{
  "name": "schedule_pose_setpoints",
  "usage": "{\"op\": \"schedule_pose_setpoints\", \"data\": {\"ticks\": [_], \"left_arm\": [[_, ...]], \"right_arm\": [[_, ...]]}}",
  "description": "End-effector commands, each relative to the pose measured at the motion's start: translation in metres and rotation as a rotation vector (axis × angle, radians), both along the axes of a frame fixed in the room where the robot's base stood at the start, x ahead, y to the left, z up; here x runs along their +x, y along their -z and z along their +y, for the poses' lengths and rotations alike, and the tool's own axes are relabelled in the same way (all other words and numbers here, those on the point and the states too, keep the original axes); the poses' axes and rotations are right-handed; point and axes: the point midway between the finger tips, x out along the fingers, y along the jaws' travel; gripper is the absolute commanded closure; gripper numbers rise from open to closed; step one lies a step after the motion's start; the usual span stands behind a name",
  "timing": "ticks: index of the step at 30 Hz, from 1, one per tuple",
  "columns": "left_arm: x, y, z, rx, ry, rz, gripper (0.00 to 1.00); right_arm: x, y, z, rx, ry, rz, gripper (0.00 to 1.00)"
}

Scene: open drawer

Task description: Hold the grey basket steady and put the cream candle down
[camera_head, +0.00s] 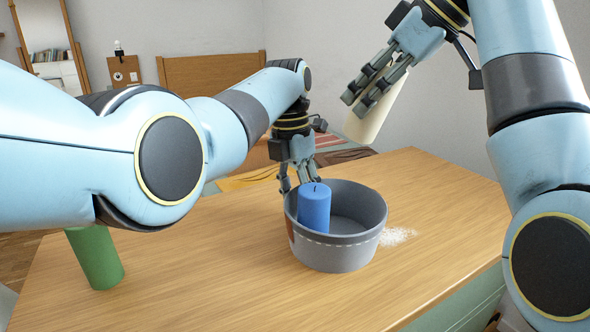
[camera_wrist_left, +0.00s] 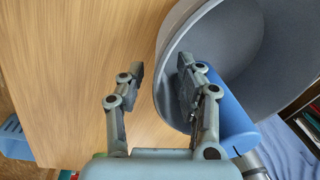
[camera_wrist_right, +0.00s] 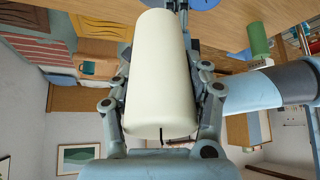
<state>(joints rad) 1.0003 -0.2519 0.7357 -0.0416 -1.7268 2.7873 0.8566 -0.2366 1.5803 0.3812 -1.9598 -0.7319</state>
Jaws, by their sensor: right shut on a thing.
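The grey basket (camera_head: 340,257) stands upright on the wooden table, with a blue candle (camera_head: 314,208) inside. My left gripper (camera_head: 297,186) is open at the basket's far left rim. In the left wrist view, one finger is outside the basket wall (camera_wrist_left: 176,36) and the other is inside, beside the blue candle (camera_wrist_left: 226,108); a gap shows between fingers and wall. My right gripper (camera_head: 358,102) is shut on the cream candle (camera_head: 381,113) and holds it tilted in the air, above and right of the basket. The candle also fills the jaws in the right wrist view (camera_wrist_right: 160,75).
A green cylinder (camera_head: 97,260) stands at the table's left, partly hidden by my left arm. A white patch (camera_head: 398,236) lies on the table right of the basket. The table (camera_head: 450,210) is clear farther right and in front of the basket.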

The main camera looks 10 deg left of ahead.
Motion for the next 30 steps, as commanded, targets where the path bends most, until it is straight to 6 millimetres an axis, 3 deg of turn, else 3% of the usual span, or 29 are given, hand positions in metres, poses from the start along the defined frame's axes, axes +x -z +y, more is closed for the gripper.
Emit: {"op": "schedule_pose_setpoints", "data": {"ticks": [6,17,25,30], "left_arm": [[-0.002,0.025,-0.002,0.001,0.0,0.001,0.66],[-0.002,0.03,-0.003,0.0,0.0,-0.001,0.66],[-0.002,0.03,-0.003,0.0,0.0,-0.001,0.99],[-0.002,0.03,-0.002,0.0,0.0,-0.001,1.0]], "right_arm": [[0.0,-0.001,0.0,0.0,0.0,-0.002,0.94],[0.0,-0.001,0.0,0.0,0.0,-0.002,0.94],[0.0,-0.001,0.0,0.0,0.0,-0.002,0.94],[0.0,-0.001,0.0,0.0,0.0,-0.002,0.94]]}}
